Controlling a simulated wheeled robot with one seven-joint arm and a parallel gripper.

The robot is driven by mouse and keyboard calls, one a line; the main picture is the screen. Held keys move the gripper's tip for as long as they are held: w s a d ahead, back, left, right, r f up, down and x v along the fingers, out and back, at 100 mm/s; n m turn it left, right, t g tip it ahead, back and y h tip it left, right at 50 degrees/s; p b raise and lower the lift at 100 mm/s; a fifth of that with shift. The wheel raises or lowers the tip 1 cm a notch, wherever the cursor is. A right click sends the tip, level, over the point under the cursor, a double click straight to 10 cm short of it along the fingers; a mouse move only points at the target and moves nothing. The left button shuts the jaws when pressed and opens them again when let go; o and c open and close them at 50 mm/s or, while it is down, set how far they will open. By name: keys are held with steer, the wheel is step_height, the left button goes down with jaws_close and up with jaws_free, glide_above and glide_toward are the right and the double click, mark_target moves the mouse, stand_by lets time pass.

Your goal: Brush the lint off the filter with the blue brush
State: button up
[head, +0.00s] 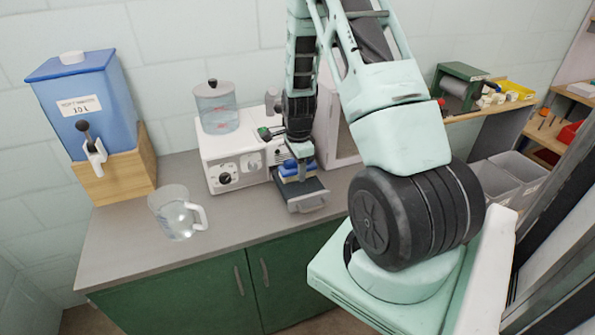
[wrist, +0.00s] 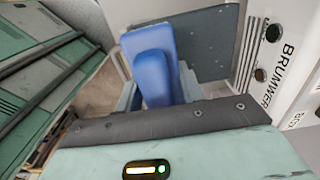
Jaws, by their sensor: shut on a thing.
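The blue brush (head: 297,165) is held in my gripper (head: 297,172), whose jaws are shut on it. In the wrist view the brush (wrist: 154,58) stands out between the pale fingers, over a dark grey flat panel, which looks like the filter (wrist: 207,40). In the head view the filter (head: 306,193) appears as a dark tray with a light front handle, jutting from the white machine (head: 222,162) just above the counter. The brush is over the filter; I cannot tell whether its bristles touch. Lint cannot be made out.
A glass jug (head: 175,215) stands on the grey counter (head: 130,240), left of the machine. A blue water tank (head: 85,95) on a wooden stand is at the far left. A lidded clear container (head: 217,108) sits on the machine. The front left counter is clear.

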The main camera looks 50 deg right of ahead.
steer(key=shift+r+p, duration=0.55)
steer(key=shift+r, duration=0.55)
